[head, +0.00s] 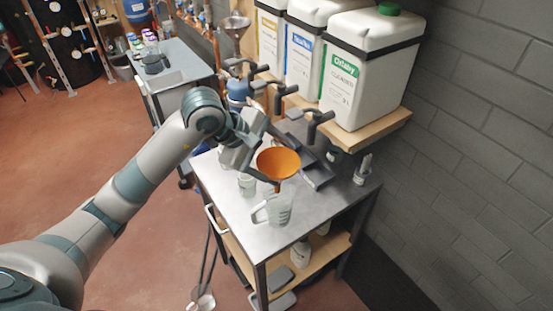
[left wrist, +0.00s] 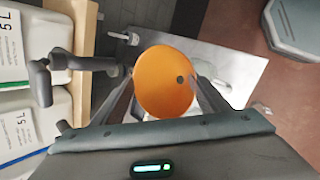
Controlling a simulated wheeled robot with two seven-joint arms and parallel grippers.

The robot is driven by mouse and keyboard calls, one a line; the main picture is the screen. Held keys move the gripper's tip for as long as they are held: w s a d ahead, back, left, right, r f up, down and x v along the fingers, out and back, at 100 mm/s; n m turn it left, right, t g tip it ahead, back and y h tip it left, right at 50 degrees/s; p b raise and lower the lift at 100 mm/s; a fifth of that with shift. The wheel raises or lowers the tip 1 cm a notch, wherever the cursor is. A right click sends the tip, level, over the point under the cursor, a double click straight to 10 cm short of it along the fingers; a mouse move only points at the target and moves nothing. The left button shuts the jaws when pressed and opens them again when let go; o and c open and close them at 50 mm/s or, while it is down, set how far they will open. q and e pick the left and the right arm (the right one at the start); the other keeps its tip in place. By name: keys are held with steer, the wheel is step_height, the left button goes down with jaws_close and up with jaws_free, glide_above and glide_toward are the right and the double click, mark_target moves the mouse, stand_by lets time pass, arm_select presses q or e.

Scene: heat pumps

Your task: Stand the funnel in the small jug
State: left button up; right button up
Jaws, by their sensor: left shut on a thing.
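The orange funnel (head: 278,163) is held bowl up by my left gripper (head: 262,172), above the metal table. The gripper is shut on it; in the left wrist view the funnel (left wrist: 163,82) sits between the two fingers, with the dark spout hole showing. A clear jug with a handle (head: 281,208) stands upright on the table, just below and in front of the funnel in the head view. I cannot tell whether the spout is touching its rim. My right gripper is not in view.
The metal table (head: 235,222) has free room at its front left. White canisters (head: 365,75) stand on a wooden shelf (head: 375,130) behind, with dark taps (head: 318,117) jutting out over the table. A dark tray (head: 318,174) and a small bottle (head: 362,170) are at the right.

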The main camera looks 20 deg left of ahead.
mark_target(283, 174)
arm_select(q)
steer(key=shift+r+b, duration=0.1)
steer(key=shift+b, duration=0.25)
stand_by(0.6)
steer(key=shift+b, duration=0.55)
steer(key=shift+f+b, duration=1.65)
steer(key=shift+b, duration=0.5)
steer(key=shift+f+b, duration=1.95)
steer(key=shift+b, duration=0.25)
stand_by(0.7)
